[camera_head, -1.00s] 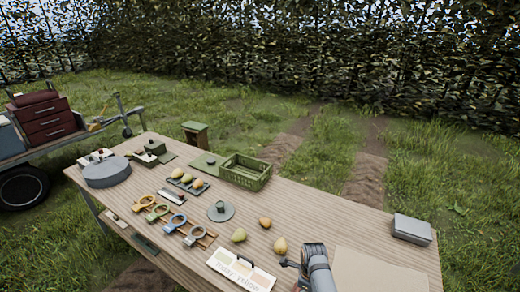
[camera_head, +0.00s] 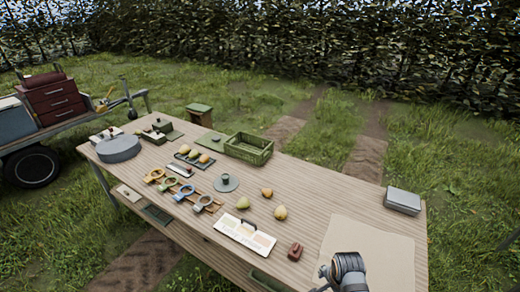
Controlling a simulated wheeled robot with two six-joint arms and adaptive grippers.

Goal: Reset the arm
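The task line names no object apart from the arm. One of my arms, seemingly the right, shows at the bottom edge, right of centre. Its grey and black wrist part (camera_head: 348,268) is over the near edge of the table (camera_head: 310,190), beside a tan sheet. The gripper fingers cannot be made out, and nothing is seen held. My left arm and gripper are not in view. Three loose pears lie mid-table: a green one (camera_head: 243,203), a small brown-orange one (camera_head: 267,192) and a yellow one (camera_head: 281,212).
A green crate (camera_head: 248,149) stands at the far edge near a dark tray (camera_head: 187,161) with pears. Coloured rings (camera_head: 178,188), a white card (camera_head: 246,236), a red object (camera_head: 295,251), a grey disc (camera_head: 118,149) and a grey box (camera_head: 403,199) also sit here. The tan sheet (camera_head: 365,248) is largely bare.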

